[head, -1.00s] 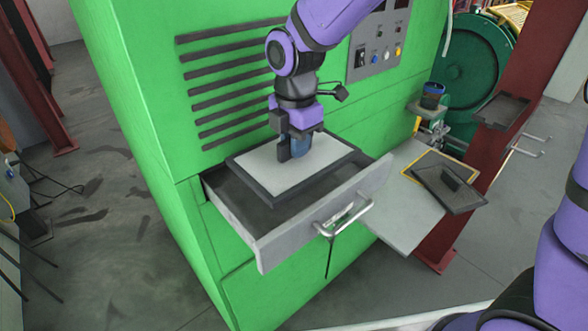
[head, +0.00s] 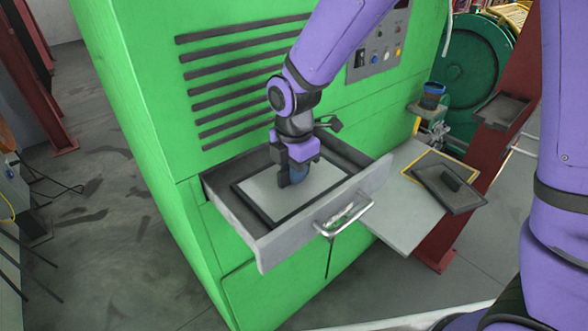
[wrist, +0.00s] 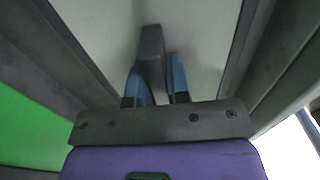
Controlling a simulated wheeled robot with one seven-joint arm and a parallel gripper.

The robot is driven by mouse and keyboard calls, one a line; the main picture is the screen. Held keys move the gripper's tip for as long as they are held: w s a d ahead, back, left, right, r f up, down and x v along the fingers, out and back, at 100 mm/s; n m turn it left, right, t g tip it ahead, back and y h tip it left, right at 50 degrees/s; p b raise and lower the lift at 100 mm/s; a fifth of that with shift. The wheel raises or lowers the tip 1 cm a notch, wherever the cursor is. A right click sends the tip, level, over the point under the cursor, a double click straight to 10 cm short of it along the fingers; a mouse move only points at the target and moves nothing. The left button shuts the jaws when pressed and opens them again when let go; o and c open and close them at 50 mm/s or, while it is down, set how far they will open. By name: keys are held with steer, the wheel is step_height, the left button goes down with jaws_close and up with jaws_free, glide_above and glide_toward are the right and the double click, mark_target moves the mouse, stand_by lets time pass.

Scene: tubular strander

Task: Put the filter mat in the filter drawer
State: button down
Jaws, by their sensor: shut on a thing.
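The filter mat (head: 262,196) is a pale grey panel with a dark frame. It lies inside the open filter drawer (head: 300,235) of the green cabinet, within the drawer walls and roughly level. My gripper (head: 293,180) points down over the mat's middle. In the wrist view the gripper (wrist: 155,85) has its blue fingers closed on a dark upright grip (wrist: 152,45) on the mat (wrist: 200,40). Whether the mat rests fully on the drawer floor cannot be told.
The drawer's front has a metal handle (head: 343,216). To the right, a grey shelf (head: 405,215) carries a dark plate with a grip (head: 449,187). A cup (head: 432,95) stands behind it, near a red post (head: 480,160). A control panel (head: 380,42) is on the cabinet.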

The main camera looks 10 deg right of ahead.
steer(key=shift+f, duration=0.15)
steer(key=c, duration=1.1)
jaws_free()
step_height(320, 180, up, 12)
steer(key=shift+r, duration=0.2)
